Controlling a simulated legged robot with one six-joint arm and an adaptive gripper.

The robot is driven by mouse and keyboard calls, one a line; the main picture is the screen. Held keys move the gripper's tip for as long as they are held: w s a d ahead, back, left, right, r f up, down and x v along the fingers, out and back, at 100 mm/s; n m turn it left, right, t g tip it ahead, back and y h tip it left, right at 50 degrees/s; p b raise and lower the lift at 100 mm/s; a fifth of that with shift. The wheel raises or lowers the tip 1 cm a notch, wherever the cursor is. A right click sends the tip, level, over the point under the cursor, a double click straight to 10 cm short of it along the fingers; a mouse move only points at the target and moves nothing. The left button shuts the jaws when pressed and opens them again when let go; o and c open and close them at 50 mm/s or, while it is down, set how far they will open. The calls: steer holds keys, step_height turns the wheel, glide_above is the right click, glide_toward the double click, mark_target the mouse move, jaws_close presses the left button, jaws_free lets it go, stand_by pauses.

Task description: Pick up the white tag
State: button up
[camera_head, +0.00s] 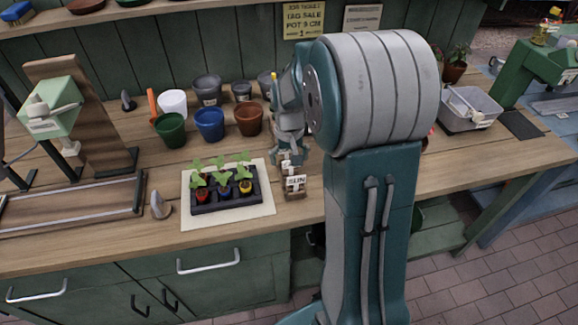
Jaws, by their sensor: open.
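A small wooden holder (294,190) stands near the front edge of the bench, with a pale label reading "SUN" (295,181) on it. Small pale pieces (287,165) show just above it; which of these is the white tag I cannot tell for sure. My gripper (289,154) points down directly above and behind the holder, close to the pale pieces. It is open. The fingertips are small here, and whether they touch anything is unclear. My arm hides the bench to the right of the holder.
A black seedling tray (226,204) with several plants sits on a pale mat (250,214) left of the holder. Behind it stand a green pot (170,130), a blue pot (209,124) and a terracotta pot (249,119). A grey bin (470,108) is at the right.

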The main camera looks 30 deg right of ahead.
steer(key=shift+d+f, duration=0.15)
steer(key=shift+f, duration=0.5)
steer(key=shift+d+f, duration=0.3)
steer(key=shift+a, duration=0.3)
steer(key=c, duration=0.7)
steer(key=shift+d+r, duration=0.15)
